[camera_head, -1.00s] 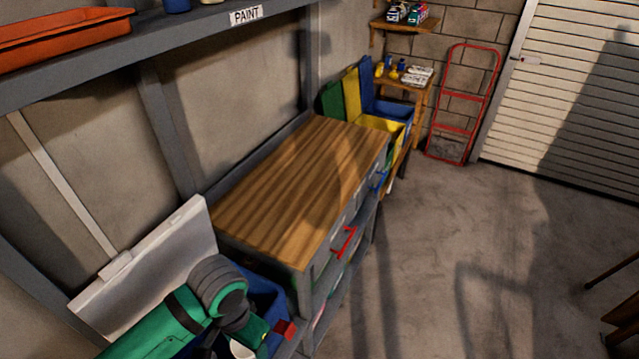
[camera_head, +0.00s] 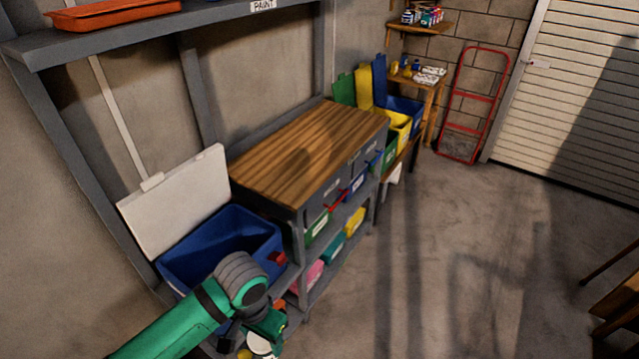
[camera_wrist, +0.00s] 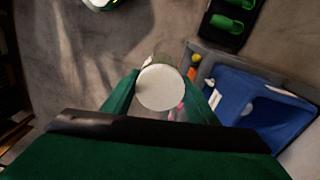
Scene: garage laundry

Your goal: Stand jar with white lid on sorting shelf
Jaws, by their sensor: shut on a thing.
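My gripper (camera_wrist: 160,97) is shut on the jar with white lid. In the wrist view the round white lid (camera_wrist: 161,88) faces the camera between my green fingers. Clear jar wall (camera_wrist: 158,62) shows just past the lid. In the head view the gripper is low at the bottom edge, in front of the grey bench, with the white lid (camera_head: 262,346) partly showing. No shelf is marked as the sorting shelf. A grey shelf labelled PAINT (camera_head: 200,27) runs along the upper left, and a small wooden wall shelf (camera_head: 420,27) hangs at the back.
An open blue chest (camera_head: 205,262) stands beside my arm. The wood-topped bench (camera_head: 305,140) has labelled drawers and coloured bins below. Lidded bins (camera_head: 397,125) stand past it. A red hand truck (camera_head: 474,105) leans at the back wall.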

